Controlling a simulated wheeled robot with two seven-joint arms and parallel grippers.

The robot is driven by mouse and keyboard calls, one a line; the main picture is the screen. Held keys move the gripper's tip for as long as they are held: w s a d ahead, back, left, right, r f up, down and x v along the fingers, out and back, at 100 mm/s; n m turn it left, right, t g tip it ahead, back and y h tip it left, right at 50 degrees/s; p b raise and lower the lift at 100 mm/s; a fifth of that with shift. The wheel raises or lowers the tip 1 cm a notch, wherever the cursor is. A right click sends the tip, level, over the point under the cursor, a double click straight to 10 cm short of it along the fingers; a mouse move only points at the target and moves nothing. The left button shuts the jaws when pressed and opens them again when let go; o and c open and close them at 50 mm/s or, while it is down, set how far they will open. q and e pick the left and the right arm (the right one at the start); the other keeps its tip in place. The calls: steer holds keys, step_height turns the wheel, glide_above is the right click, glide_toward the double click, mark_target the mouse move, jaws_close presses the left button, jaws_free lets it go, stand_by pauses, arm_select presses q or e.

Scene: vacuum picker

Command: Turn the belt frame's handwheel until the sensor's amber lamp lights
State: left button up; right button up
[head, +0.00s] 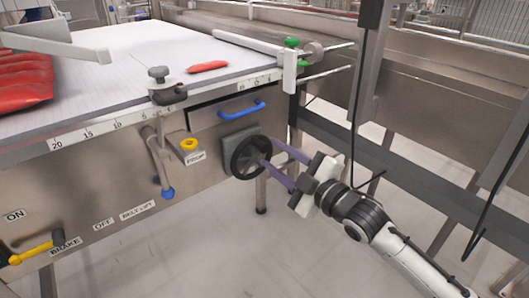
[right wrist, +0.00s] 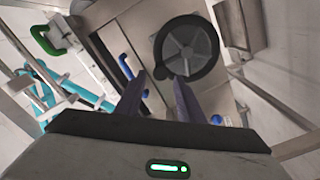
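The black handwheel (head: 249,157) sits on a grey plate on the front of the steel belt frame (head: 105,185). In the right wrist view the handwheel (right wrist: 187,48) shows its spokes and a dark knob (right wrist: 160,73) on its rim. My right gripper (head: 270,151) is open, its two purple fingers pointing at the wheel from the right. In the right wrist view its fingertips (right wrist: 158,80) stand apart, with the knob between or just beyond them; contact cannot be told. I cannot make out the sensor or a lit amber lamp.
A blue handle (head: 242,110) is above the wheel, and a yellow ring button (head: 189,144) is to its left. A yellow-handled lever (head: 32,252) is at lower left. Red pieces (head: 207,67) lie on the white belt (head: 130,55). Dark rails (head: 360,150) run behind my right arm.

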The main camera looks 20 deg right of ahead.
mark_target(265, 149)
steer(key=shift+b+x, duration=0.4)
steer(key=shift+x, duration=1.95)
jaws_close()
